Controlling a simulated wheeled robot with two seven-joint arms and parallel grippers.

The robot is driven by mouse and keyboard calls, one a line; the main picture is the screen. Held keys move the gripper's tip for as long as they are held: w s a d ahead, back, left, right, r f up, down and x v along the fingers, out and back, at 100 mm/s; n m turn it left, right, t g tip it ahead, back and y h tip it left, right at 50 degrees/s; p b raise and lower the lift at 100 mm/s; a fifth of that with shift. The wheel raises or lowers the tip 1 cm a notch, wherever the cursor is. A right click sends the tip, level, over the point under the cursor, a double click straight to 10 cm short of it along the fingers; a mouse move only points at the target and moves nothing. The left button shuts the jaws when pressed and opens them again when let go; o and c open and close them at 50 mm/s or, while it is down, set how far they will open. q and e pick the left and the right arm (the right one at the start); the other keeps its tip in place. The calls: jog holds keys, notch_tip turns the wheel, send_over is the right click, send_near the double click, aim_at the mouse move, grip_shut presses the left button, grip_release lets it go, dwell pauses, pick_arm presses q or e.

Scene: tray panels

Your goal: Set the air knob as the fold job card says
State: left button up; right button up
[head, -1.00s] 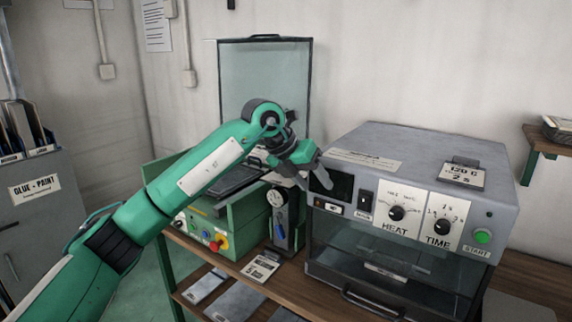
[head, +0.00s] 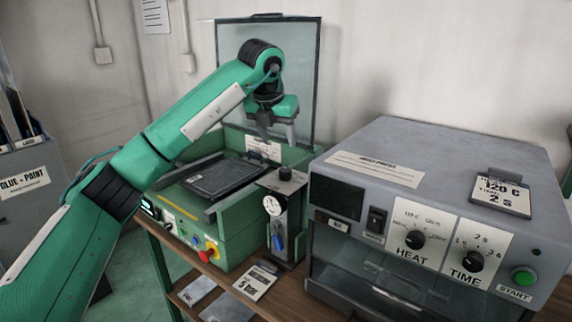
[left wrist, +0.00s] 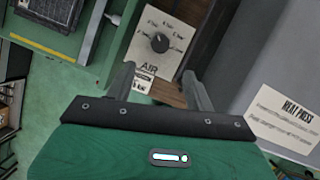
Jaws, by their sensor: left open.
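The air knob (left wrist: 160,42) is a black round knob on a pale plate marked AIR, with several small scale labels around it. Its white pointer mark aims up and slightly left in the left wrist view. In the head view the knob (head: 286,174) stands on top of the small grey gauge unit. My left gripper (head: 278,136) is open and empty above the knob, apart from it; in the wrist view its fingertips (left wrist: 158,76) lie just below the AIR label. A job card (head: 254,282) lies on the bench in front of the unit; its small print is hard to read.
The heat press (head: 455,150) stands close on the right, with HEAT and TIME knobs and a card on top. The green machine (head: 222,240) with a raised clear lid (head: 300,60) stands on the left. A gauge (head: 272,205) and blue lever (head: 277,243) are on the unit's front.

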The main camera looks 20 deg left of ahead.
aim_at(285, 169)
pick_arm(q)
jog(key=p+x, duration=0.1)
jog(key=x, duration=1)
jog(key=shift+f, duration=0.25)
pick_arm(e)
jog(key=s+f, duration=0.2)
jog(key=shift+d+f, duration=0.35)
jog(key=shift+d, duration=0.05)
jog(key=shift+w, duration=0.1)
pick_arm(q)
jog(key=c, duration=1)
pick_arm(e)
jog(key=shift+w, duration=0.25)
